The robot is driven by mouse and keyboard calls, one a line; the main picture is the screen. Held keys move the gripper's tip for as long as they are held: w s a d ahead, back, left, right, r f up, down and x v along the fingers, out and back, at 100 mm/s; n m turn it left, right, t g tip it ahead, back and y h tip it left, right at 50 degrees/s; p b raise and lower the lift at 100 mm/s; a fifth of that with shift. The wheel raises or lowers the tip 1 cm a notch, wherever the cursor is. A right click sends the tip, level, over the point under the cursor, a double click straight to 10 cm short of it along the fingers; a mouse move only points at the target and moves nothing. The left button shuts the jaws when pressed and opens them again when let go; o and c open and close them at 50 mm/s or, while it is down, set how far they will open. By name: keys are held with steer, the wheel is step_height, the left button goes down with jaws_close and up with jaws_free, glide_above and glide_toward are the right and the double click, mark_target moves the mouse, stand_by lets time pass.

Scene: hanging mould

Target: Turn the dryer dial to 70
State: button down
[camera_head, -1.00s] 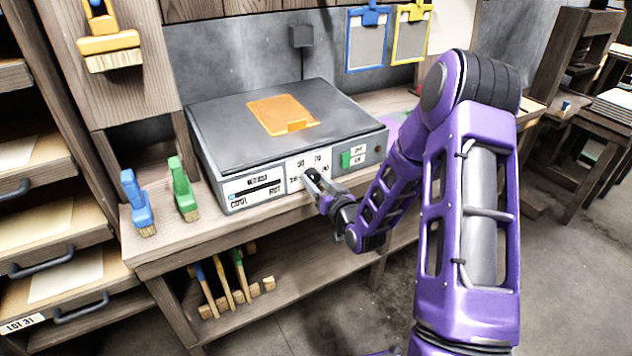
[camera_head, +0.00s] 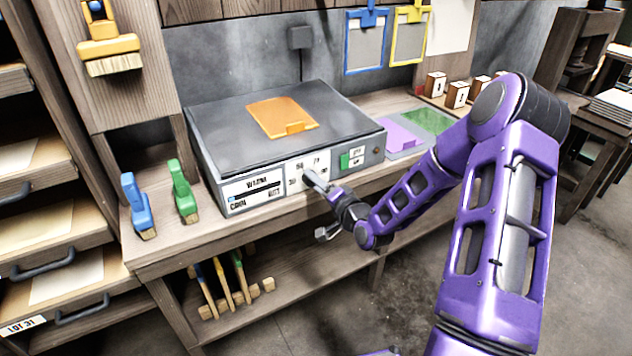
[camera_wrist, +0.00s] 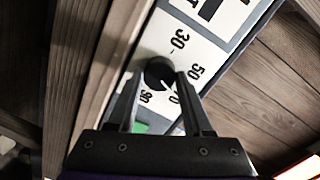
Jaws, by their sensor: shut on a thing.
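The dryer (camera_head: 345,135) is a grey box on the wooden bench, with a white dial panel on its front. In the wrist view the black round dial (camera_wrist: 158,70) sits between the fingertips of my gripper (camera_wrist: 160,78). The fingers are shut on it. The numbers 30, 50 and 90 show around it; the 70 is partly hidden by the right finger. A short white mark on the dial points toward the partly hidden 70. In the head view my gripper (camera_head: 313,180) reaches the panel from the right and hides the dial.
A green switch (camera_head: 345,161) is right of the dial panel. An orange sheet (camera_head: 283,115) lies on the dryer top. Blue (camera_head: 138,205) and green (camera_head: 183,190) brushes stand left of the dryer. Purple and green sheets and small numbered blocks (camera_head: 457,95) are on the bench to the right.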

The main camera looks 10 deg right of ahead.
steer(key=shift+m, duration=0.7)
steer(key=shift+f, duration=0.1)
steer(key=shift+c, duration=1.6)
jaws_free()
steer(key=p+v, duration=0.1)
steer(key=v, duration=1.6)
steer(key=shift+s+d+p, duration=0.15)
steer(key=shift+d+p, duration=0.05)
steer(key=shift+p, duration=0.2)
